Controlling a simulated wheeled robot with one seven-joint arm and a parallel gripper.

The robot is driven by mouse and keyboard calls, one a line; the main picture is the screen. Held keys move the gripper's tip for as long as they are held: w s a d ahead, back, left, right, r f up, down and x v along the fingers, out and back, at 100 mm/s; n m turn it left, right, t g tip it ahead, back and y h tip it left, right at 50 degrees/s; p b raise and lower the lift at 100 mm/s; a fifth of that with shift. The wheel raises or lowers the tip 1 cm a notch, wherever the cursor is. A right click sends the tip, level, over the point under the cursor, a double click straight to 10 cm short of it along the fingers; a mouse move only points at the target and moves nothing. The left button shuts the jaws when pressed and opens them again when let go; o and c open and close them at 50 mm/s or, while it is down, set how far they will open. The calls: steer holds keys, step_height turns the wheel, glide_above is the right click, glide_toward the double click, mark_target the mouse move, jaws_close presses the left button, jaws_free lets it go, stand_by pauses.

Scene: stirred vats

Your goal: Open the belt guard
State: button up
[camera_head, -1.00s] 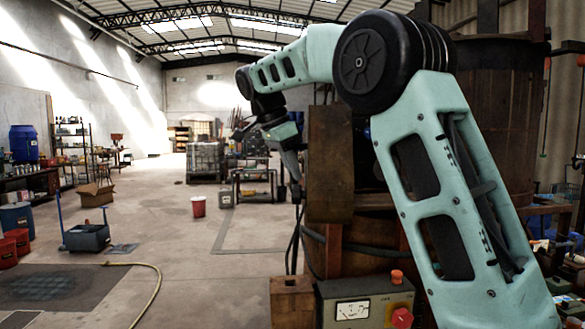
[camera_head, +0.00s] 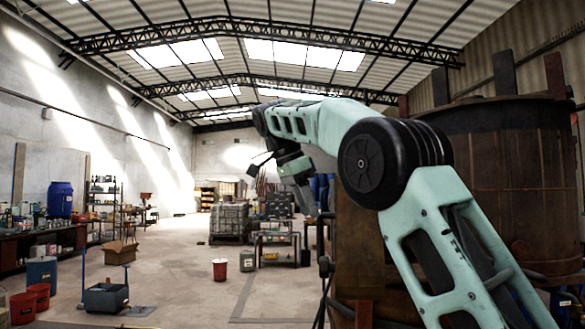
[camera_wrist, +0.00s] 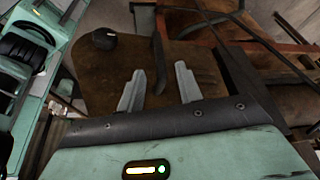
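A rusty brown panel (camera_head: 358,245), which looks like the belt guard, stands in front of the large rusty vat (camera_head: 495,180) in the head view, partly behind my arm. In the wrist view a flat rusty plate (camera_wrist: 95,75), apparently the same guard, lies beyond my fingers, with a black round knob (camera_wrist: 104,38) at its upper left. In the head view my gripper (camera_head: 312,208) hangs just left of the panel. I cannot tell whether the fingers touch the plate.
Dark bars and a reddish beam (camera_wrist: 265,45) cross the right of the wrist view close to the plate. The floor (camera_head: 190,270) left of the vat is mostly open, with a red bucket (camera_head: 220,269) and a trolley (camera_head: 106,297) on it.

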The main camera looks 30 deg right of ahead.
steer(key=p+v, duration=0.6)
steer(key=v, duration=0.3)
steer(key=shift+r+p, duration=0.2)
steer(key=shift+p, duration=0.2)
steer(key=s+a+f+n+y+b, duration=0.1)
steer(key=s+a+f+n+b, duration=0.25)
steer(key=a+f+n, duration=0.45)
steer(key=s+a+f+n+t+y+b, duration=0.1)
steer(key=s+a+f+n+y+b, duration=0.3)
steer(key=f, duration=0.9)
steer(key=s+a+f+n+h+b, duration=0.1)
steer(key=s+a+f+n+b, duration=0.1)
steer(key=a+f+n+b, duration=0.6)
steer(key=s+a+f+n+y+b, duration=0.1)
steer(key=s+f+n+b, duration=0.3)
steer(key=s+f, duration=1.9)
step_height(320, 180, down, 2)
steer(key=a+n, duration=0.1)
steer(key=n, duration=0.4)
steer(key=shift+a+f, duration=0.15)
steer(key=shift+f, duration=0.05)
